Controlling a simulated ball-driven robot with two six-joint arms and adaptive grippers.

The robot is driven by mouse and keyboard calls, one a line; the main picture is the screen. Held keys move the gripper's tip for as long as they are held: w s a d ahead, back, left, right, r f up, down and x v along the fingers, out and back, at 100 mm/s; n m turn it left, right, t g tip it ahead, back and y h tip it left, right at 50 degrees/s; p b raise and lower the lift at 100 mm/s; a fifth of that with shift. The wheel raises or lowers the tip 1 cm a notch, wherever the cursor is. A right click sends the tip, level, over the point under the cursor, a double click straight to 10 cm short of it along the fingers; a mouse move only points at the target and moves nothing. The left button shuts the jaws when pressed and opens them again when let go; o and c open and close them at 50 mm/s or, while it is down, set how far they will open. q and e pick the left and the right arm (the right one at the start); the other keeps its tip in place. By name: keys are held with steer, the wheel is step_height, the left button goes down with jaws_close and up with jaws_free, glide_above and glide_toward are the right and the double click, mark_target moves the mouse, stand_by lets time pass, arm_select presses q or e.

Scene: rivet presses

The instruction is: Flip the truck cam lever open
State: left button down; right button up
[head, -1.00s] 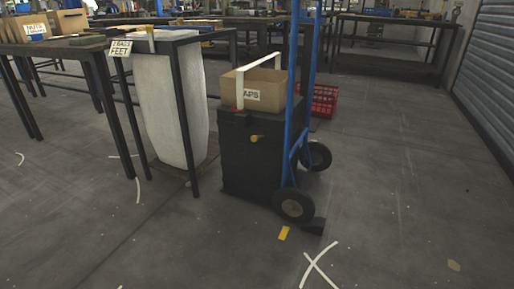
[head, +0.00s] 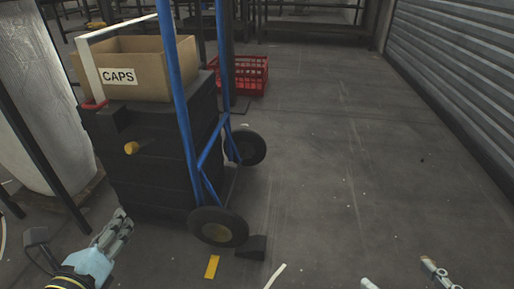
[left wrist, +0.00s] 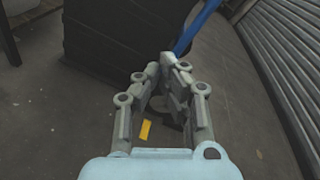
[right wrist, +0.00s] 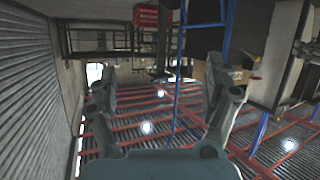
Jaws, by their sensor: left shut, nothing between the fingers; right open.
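The blue hand truck (head: 182,90) stands upright on two black wheels in the head view, against a black stack (head: 150,180). A short lever with a yellow-orange knob (head: 131,148) sticks out from the stack's front; it looks like the cam lever.
A cardboard box (head: 155,65) marked CAPS sits on the stack. A red crate (head: 250,76) stands behind the truck. A black wedge (head: 252,247) lies by the near wheel. A yellow floor mark (head: 212,267) lies in front. Floor to the right is clear up to the shutter (head: 460,80).

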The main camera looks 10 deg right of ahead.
arm_select(q)
steer(key=w+b, duration=0.1)
steer(key=w, duration=0.2)
steer(key=shift+d+t, duration=0.1)
steer(key=shift+t, duration=0.2)
arm_select(e)
steer(key=shift+s+f+g, duration=0.15)
steer(key=shift+s+f, duration=0.2)
steer(key=shift+f, duration=0.25)
steer(key=shift+s+f+g, duration=0.15)
steer(key=shift+s+f, duration=0.2)
steer(key=shift+f, duration=0.2)
arm_select(q)
steer(key=shift+w, duration=0.1)
arm_select(e)
steer(key=w+r+t+b, duration=0.1)
steer(key=w+r+t, duration=0.3)
steer(key=w+r, duration=0.3)
arm_select(q)
steer(key=p, duration=0.2)
glide_toward(141, 144)
steer(key=w+d+f, duration=0.1)
steer(key=w+f, duration=0.3)
steer(key=shift+w+f, duration=0.1)
arm_select(e)
steer(key=s+f+g, duration=0.5)
steer(key=s+f, duration=0.4)
steer(key=shift+s+d+f+g, duration=0.2)
steer(key=shift+g, duration=0.2)
